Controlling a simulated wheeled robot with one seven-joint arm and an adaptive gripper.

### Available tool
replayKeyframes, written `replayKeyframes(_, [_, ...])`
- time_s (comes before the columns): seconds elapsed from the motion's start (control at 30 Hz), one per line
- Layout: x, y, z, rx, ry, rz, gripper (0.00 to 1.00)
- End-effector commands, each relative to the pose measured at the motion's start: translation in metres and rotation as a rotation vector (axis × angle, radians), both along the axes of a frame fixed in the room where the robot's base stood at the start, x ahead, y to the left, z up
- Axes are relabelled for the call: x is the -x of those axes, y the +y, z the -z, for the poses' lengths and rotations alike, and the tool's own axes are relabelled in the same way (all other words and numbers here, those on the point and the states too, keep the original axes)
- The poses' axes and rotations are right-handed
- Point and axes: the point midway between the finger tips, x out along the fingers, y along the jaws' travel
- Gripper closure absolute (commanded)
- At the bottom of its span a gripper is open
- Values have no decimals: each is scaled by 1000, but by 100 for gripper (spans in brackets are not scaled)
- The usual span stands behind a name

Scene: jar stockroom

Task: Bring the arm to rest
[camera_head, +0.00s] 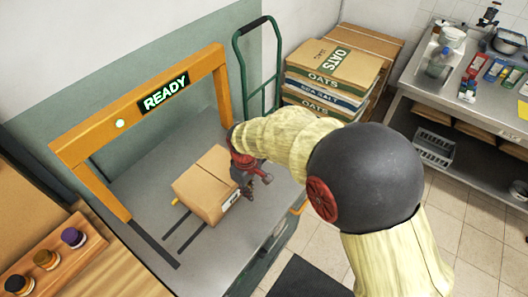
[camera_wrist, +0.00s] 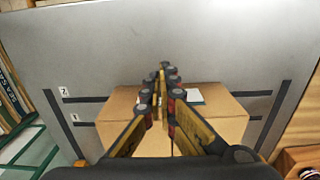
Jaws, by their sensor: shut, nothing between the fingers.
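My arm reaches in from the right in the head view, wrapped in a pale yellow sleeve with a large black joint. My gripper (camera_head: 249,183) points down beside the right side of a closed cardboard box (camera_head: 207,184) on the grey bench. In the wrist view my gripper (camera_wrist: 163,78) has its fingers together with nothing between them. The box (camera_wrist: 222,101) shows behind and below the fingers there, with a white label partly hidden by them. I cannot tell whether the fingers touch the box.
An orange frame (camera_head: 96,128) with a lit READY sign (camera_head: 164,94) spans the grey bench (camera_head: 143,197). A wooden rack (camera_head: 58,258) with several small jars stands at the lower left. A steel counter (camera_head: 449,85) is at right.

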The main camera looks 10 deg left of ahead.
Motion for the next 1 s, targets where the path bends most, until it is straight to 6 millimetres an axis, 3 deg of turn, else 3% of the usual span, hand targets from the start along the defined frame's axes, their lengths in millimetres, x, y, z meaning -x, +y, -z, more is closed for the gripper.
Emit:
replayKeyframes(0.3, [1,-1,0,4,4,49,100])
replayKeyframes(0.47, [33,-28,11,58,58,156,100])
replayKeyframes(0.77, [62,-107,-65,36,34,413,100])
replayKeyframes(1.0, [86,-195,-139,-49,-48,673,100])
